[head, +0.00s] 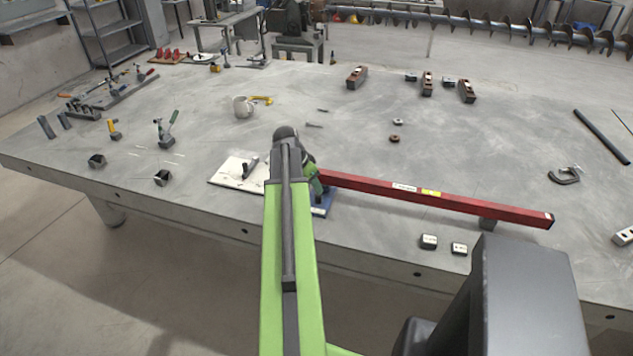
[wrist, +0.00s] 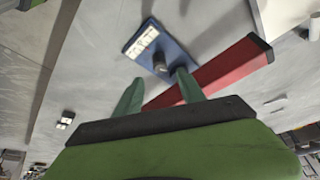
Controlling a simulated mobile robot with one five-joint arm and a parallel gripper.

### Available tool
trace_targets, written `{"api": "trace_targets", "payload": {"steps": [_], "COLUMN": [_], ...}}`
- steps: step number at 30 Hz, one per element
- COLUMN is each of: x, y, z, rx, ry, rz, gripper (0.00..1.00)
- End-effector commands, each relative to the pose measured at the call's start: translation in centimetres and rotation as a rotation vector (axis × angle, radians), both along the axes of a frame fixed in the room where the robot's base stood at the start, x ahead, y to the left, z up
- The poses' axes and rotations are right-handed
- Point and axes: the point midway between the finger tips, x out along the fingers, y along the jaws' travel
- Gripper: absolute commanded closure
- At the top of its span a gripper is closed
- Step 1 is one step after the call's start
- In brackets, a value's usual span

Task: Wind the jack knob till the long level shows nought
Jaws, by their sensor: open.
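The long level is a red bar (head: 470,206) lying across the table, its left end hidden behind my arm. It also shows in the wrist view (wrist: 225,70), passing behind my right finger. A blue plate (head: 325,203) lies near the bar's left end, and in the wrist view (wrist: 172,43) it bears a white label. No level reading is legible.
A white sheet (head: 228,172) lies left of the plate. A mug (head: 241,107) and a clamp (head: 565,176) stand farther off. The table's middle is mostly clear.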

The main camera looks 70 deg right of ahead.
Motion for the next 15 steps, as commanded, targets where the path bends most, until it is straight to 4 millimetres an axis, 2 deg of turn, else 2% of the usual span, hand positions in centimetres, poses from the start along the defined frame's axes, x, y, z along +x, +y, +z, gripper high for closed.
{"api": "trace_targets", "payload": {"steps": [1, 7, 11, 15], "x": [0.2, 1.1, 1.5, 1.7], "y": [0.6, 2.1, 2.9, 3.2], "z": [2.5, 6.8, 8.7, 9.0], "rx": [0.000, 0.000, -0.001, -0.001], "ry": [0.000, 0.000, 0.000, 0.000], "rz": [0.001, 0.001, 0.000, -0.001], "gripper": [0.53, 0.53, 0.53, 0.53]}}
